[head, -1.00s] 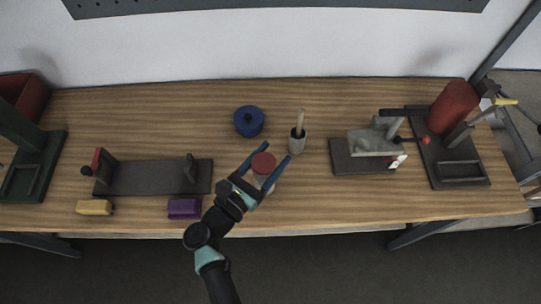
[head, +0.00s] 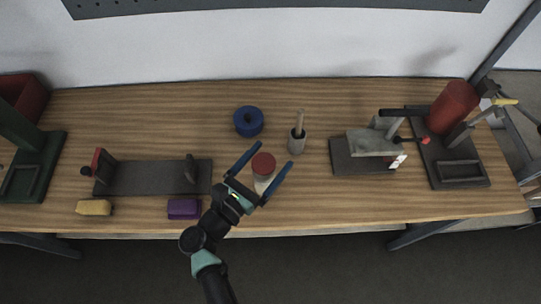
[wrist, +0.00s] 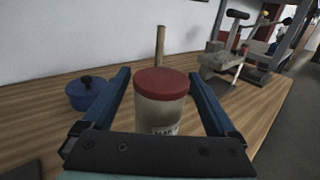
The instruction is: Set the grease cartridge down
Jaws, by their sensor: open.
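The grease cartridge (head: 263,168) is a pale cylinder with a red lid. It stands upright on the wooden bench (head: 300,205) near the front middle. In the wrist view the cartridge (wrist: 160,105) sits between the two blue fingers, with a gap showing on both sides. My gripper (head: 269,157) is open around it and holds nothing. The bottom of the cartridge is hidden behind my gripper in the wrist view.
A purple block (head: 184,209) lies to the left. A grey press fixture (head: 366,155) is to the right. Bench between the cartridge and press is clear.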

